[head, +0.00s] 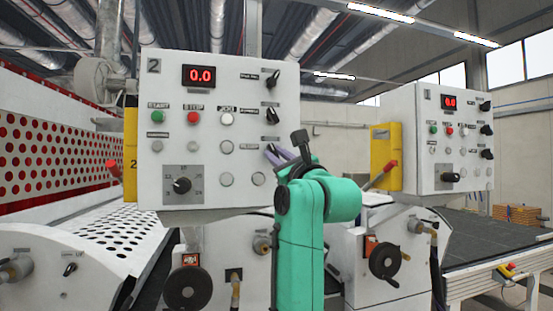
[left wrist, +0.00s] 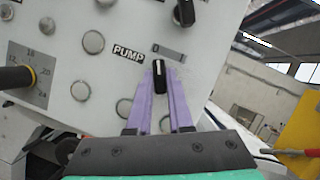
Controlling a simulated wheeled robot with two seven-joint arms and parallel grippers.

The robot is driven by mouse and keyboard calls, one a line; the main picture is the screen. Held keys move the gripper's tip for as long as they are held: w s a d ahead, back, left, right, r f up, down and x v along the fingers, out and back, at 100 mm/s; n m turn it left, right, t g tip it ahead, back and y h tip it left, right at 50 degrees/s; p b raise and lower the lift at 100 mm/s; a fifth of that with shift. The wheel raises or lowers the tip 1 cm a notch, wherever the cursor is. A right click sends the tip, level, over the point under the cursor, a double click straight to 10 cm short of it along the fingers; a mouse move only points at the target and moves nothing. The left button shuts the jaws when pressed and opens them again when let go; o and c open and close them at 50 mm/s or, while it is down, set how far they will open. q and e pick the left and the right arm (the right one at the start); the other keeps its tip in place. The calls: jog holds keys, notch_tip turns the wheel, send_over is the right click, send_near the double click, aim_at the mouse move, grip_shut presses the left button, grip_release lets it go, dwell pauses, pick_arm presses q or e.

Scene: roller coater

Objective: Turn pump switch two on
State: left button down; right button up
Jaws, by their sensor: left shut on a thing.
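The control panel marked 2 (head: 210,105) fills the middle of the head view. Its pump switch (left wrist: 159,72), a black rotary knob with a white line, sits beside the PUMP label (left wrist: 128,53) in the left wrist view. My left gripper (head: 282,156) reaches the lowest knob in the right column of this panel. In the left wrist view the purple fingers of my left gripper (left wrist: 160,88) are on both sides of the pump switch and shut on it. In the head view the fingers and wrist mostly hide this knob. My right gripper is not in view.
Two more black knobs (head: 272,79) sit above the held one, with lit buttons (head: 227,119) to the left. A second panel marked 1 (head: 438,140) stands at the right. Yellow boxes with red levers (head: 386,148) flank the panels. Handwheels (head: 186,288) are below.

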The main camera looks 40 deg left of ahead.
pick_arm(q)
jog(key=shift+s+a+r+m+t+h+b, duration=0.1)
jog(key=shift+m+t+h+b, duration=0.9)
jog(key=shift+m, duration=1.65)
jog(key=shift+s+r+m+t+h+b, duration=0.15)
jog(key=shift+m+t+h+b, duration=0.45)
jog(key=shift+m+t+b, duration=1.45)
jog(key=shift+s+a+f+m+t+h+b, duration=0.2)
jog(key=shift+m+h+b, duration=0.65)
jog(key=shift+m, duration=2.45)
jog(key=shift+w+d+r, duration=0.1)
jog(key=shift+d+r, duration=0.05)
jog(key=c, duration=0.8)
grip_release()
jog(key=shift+d, duration=0.2)
